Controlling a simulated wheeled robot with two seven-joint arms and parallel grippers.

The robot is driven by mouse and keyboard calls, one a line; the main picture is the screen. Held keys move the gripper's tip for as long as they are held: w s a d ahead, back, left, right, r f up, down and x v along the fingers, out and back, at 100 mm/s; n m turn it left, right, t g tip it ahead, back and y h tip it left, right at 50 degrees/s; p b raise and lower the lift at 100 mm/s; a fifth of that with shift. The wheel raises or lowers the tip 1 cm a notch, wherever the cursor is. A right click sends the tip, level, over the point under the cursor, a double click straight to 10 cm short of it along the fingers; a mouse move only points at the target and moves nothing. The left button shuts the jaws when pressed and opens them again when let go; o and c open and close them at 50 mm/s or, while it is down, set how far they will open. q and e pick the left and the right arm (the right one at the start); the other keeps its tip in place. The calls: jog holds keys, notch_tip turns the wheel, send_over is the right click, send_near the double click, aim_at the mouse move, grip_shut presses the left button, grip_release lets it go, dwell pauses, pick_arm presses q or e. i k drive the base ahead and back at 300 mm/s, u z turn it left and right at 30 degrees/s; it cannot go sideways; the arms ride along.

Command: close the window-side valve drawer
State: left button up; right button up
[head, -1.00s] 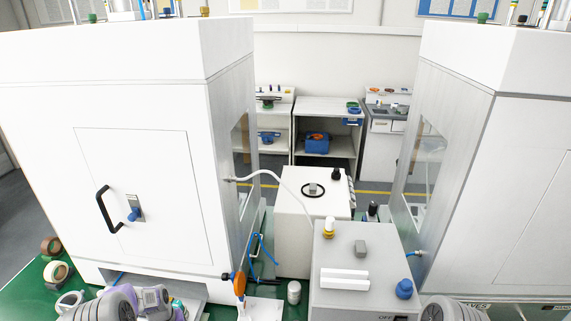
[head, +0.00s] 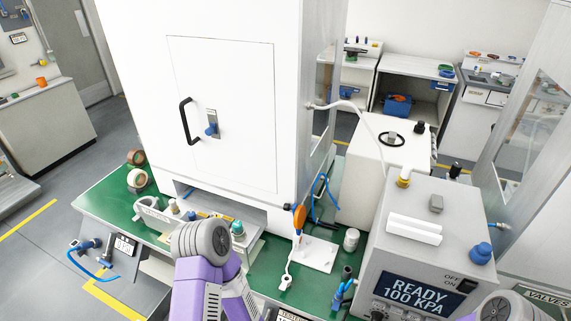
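A label reading VALVES (head: 548,297) shows at the lower right edge in the head view; the drawer it may belong to is mostly out of view. At the lower left, a low surface beside the green bench holds a blue fitting with a hose and a small label (head: 125,244) too small to read. I cannot tell whether this is an open drawer, or which drawer is window-side. My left arm rises at the bottom centre and part of my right arm shows at the lower right corner. Neither gripper's fingers show.
A white press cabinet (head: 235,85) with a black handle stands on the green bench (head: 110,197). Tape rolls (head: 137,178), small parts and an orange-handled tool (head: 299,218) are around it. A grey tester (head: 420,245) reads READY 100 KPA. Grey floor is open at left.

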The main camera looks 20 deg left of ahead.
aim_at(206, 205)
jog(key=u, duration=1)
jog(key=i, duration=0.35)
jog(key=u, duration=0.1)
